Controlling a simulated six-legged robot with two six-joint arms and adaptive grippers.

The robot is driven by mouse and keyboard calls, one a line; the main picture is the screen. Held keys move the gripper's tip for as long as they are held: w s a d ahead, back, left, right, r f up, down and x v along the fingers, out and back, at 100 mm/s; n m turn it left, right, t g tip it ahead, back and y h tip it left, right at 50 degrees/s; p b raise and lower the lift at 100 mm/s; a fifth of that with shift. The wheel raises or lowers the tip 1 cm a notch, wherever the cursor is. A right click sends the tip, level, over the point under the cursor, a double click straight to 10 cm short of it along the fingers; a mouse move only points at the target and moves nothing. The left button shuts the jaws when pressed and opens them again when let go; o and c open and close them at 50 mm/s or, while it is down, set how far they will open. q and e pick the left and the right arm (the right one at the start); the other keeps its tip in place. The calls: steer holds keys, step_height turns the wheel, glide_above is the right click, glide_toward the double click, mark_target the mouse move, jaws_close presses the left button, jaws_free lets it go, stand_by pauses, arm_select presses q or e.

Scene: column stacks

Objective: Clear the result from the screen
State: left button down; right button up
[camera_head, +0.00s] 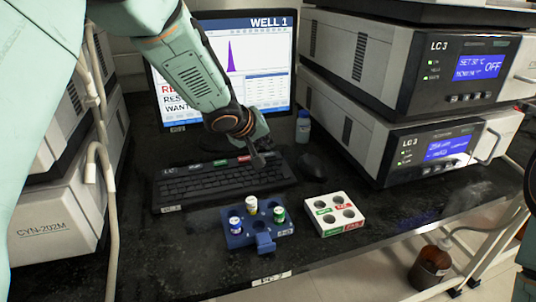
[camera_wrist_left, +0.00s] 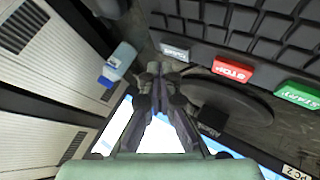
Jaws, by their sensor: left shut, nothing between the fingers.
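The monitor (camera_head: 262,95) shows "WELL 1", a purple peak, a table and red text on its left, partly hidden by my left arm. The keyboard (camera_head: 215,188) lies before it. Along its far edge are a green START key (camera_head: 220,162) and a red STOP key (camera_head: 243,159). The left wrist view shows the STOP key (camera_wrist_left: 232,70), the START key (camera_wrist_left: 298,95) and a pale key (camera_wrist_left: 174,50) with unreadable lettering. My left gripper (camera_head: 258,162) is shut and empty, its tips beside the pale key; contact cannot be told. My right gripper is not in view.
A blue-capped bottle (camera_head: 303,125) stands right of the gripper, near the mouse (camera_head: 313,165). A blue vial rack (camera_head: 258,236) and a white rack (camera_head: 335,213) stand in front.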

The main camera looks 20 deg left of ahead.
mark_target(266, 155)
arm_select(q)
steer(key=shift+f, duration=0.15)
steer(key=shift+f, duration=0.3)
steer(key=shift+f, duration=0.4)
stand_by(1.1)
steer(key=shift+r, duration=0.1)
steer(key=shift+r+p, duration=0.75)
steer(key=shift+p, duration=0.15)
step_height(266, 155, up, 5)
steer(key=p, duration=0.6)
